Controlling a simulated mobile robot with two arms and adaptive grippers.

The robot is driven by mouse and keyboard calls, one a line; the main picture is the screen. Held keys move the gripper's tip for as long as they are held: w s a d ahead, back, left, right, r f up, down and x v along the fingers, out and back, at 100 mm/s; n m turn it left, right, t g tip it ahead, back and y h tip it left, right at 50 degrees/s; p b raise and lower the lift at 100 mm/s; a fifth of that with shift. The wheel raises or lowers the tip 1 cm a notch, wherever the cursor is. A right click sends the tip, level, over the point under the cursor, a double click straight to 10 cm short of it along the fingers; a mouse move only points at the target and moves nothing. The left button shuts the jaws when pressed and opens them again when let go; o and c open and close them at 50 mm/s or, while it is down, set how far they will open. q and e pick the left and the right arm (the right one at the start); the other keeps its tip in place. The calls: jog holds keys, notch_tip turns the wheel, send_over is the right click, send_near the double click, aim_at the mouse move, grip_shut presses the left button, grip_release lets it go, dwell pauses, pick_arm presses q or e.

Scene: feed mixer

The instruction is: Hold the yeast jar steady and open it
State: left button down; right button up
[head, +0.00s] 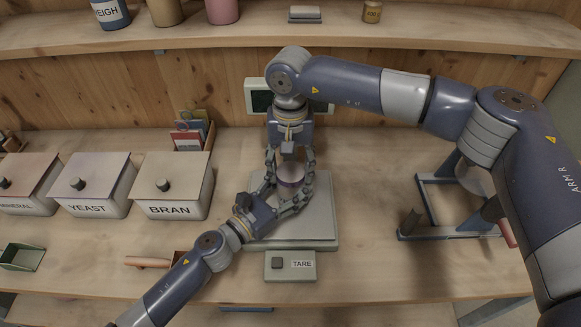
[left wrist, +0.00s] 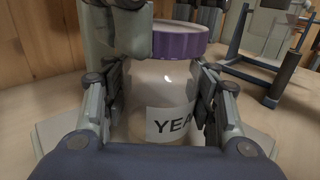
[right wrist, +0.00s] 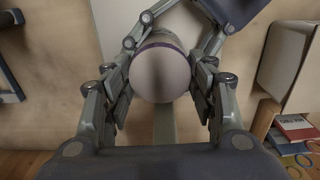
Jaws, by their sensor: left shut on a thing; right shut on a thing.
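The yeast jar (head: 290,178) is over the grey scale plate (head: 300,235) in the head view, partly hidden by both grippers. In the left wrist view the jar's pale body (left wrist: 160,85) has a label reading "YEA" and a purple lid (left wrist: 181,41) on top. My left gripper (head: 292,200) comes from the front left and is shut on the body, a finger on each side. My right gripper (head: 290,172) reaches down from above and is shut on the lid. The round lid top (right wrist: 160,75) sits between its fingers in the right wrist view. I cannot tell whether the jar touches the plate.
White bins, including YEAST (head: 92,190) and BRAN (head: 170,190), stand at left. A packet holder (head: 192,132) is behind them. A TARE panel (head: 290,265) is in front of the scale, its display (head: 257,103) behind. A blue-grey frame (head: 450,232) stands at right. A shelf (head: 420,38) runs above.

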aim_at(290, 171)
jog(key=shift+r, duration=0.8)
jog(key=shift+r, duration=2.05)
pick_arm(q)
jog(key=c, duration=0.6)
grip_release()
jog(key=shift+o, duration=0.2)
